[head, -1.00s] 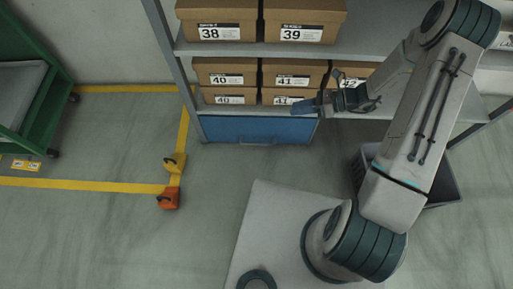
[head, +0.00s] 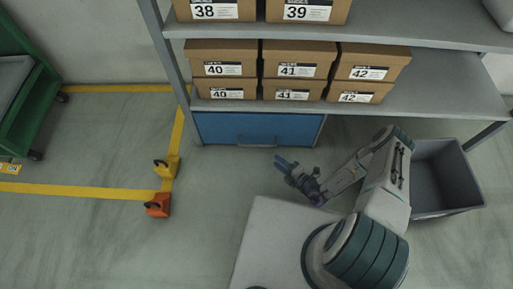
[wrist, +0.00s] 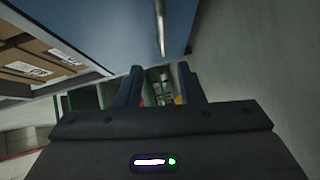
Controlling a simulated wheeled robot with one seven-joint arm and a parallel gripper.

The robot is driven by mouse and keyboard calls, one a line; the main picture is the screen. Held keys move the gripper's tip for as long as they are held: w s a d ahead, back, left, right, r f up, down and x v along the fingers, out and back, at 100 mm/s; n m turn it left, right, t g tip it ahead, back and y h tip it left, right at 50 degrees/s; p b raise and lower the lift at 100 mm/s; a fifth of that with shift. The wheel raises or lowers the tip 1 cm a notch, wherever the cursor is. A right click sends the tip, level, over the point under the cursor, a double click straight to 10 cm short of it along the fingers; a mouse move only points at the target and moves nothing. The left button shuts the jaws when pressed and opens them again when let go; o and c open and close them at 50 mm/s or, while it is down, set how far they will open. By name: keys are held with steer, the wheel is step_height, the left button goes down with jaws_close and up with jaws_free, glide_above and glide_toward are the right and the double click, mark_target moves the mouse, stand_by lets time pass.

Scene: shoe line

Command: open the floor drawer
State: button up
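The floor drawer (head: 230,127) has a blue front at floor level under the shelf, and it looks closed. Its pale bar handle (head: 257,144) runs along the lower middle of the front. My gripper (head: 279,163) is low over the floor, just in front and to the right of the handle, and apart from it. In the wrist view the two dark fingers of my gripper (wrist: 160,72) stand apart with nothing between them. The blue drawer front (wrist: 115,35) fills the upper left there, and the handle (wrist: 160,28) lies ahead of the fingertips.
Shoe boxes (head: 290,60) stand on the shelf (head: 440,97) above the drawer. A grey bin (head: 447,178) stands on the floor at right. Orange (head: 158,205) and yellow (head: 172,167) objects sit by the floor tape at left. The floor before the drawer's left half is clear.

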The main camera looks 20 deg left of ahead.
mark_target(257, 145)
steer(key=shift+f+b+x, duration=0.1)
steer(key=shift+b+x, duration=1)
steer(key=shift+x, duration=2.35)
steer(key=shift+f+b+x, duration=0.15)
steer(key=shift+b+x, duration=0.9)
steer(key=shift+x, duration=2.35)
jaws_close()
